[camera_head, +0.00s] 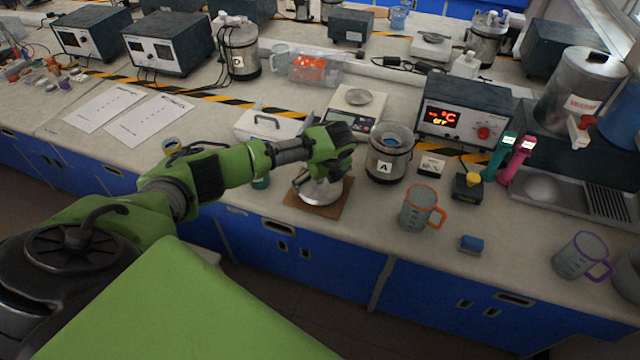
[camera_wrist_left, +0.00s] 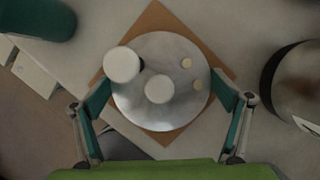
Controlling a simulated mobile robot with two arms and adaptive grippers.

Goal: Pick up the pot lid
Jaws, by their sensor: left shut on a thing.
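The pot lid (camera_head: 321,194) is a round, silvery metal disc over a square brown board (camera_head: 293,202) near the front edge of the bench. In the left wrist view the lid (camera_wrist_left: 183,105) fills the middle, with pale round knobs on top. My left gripper (camera_head: 318,182) reaches down over the lid from above. In the wrist view its two fingers (camera_wrist_left: 162,84) press on opposite sides of the lid's rim. I cannot tell whether the lid rests on the board or is slightly above it. My right gripper is not in view.
Pot A (camera_head: 388,165) stands just right of the lid, with a heater controller (camera_head: 464,108) behind it. An orange-handled jug (camera_head: 419,208) is farther right. A scale (camera_head: 352,112) and a white case (camera_head: 268,124) stand behind. The bench's front edge is close.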

